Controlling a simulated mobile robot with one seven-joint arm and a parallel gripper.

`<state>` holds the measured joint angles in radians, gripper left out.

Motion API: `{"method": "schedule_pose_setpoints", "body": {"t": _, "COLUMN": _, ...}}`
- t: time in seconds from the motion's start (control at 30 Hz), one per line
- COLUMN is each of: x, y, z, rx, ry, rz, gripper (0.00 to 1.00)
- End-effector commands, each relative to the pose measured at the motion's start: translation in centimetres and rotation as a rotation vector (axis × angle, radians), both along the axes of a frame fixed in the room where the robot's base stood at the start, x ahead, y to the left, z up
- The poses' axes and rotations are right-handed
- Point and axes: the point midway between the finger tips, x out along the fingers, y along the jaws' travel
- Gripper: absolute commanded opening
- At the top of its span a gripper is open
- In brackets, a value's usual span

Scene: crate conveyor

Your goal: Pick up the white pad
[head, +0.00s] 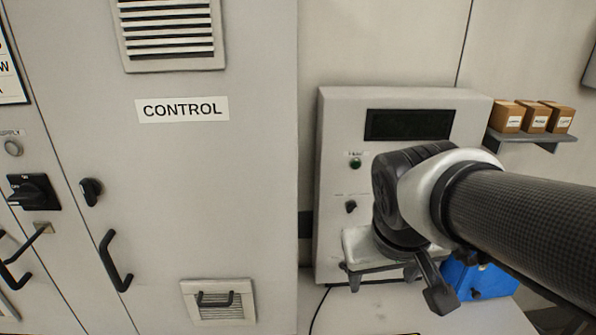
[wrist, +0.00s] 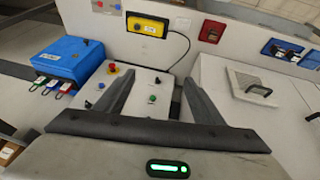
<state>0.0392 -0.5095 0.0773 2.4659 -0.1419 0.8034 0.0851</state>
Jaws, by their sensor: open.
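I cannot pick out a loose white pad in either view. My gripper (head: 384,270) is at the end of my arm in the head view, in front of the pale console (head: 337,125). In the wrist view my gripper (wrist: 160,78) shows two dark fingers spread apart with nothing held between them. My gripper and arm hide part of the console in the head view.
A slatted panel with a black handle (head: 219,300) is low on the control cabinet (head: 220,200). A blue box (head: 480,280) stands right of the console. Small cartons (head: 535,117) sit on a shelf. The wrist view shows a yellow box (wrist: 148,25) with a black cable.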

Motion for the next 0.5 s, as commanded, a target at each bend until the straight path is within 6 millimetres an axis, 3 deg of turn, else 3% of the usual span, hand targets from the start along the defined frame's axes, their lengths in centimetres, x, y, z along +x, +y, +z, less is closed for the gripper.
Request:
{"method": "schedule_pose_setpoints", "body": {"t": 0.17, "x": 3.1, "y": -0.9, "z": -5.6, "rx": -0.084, "ry": 0.109, "rz": 0.022, "gripper": 0.62}}
{"method": "schedule_pose_setpoints", "body": {"t": 0.27, "x": 4.9, "y": -1.0, "z": -10.0, "rx": -0.111, "ry": 0.176, "rz": 0.047, "gripper": 0.62}}
{"method": "schedule_pose_setpoints", "body": {"t": 0.5, "x": 7.4, "y": 0.4, "z": -22.5, "rx": -0.029, "ry": 0.324, "rz": 0.071, "gripper": 0.62}}
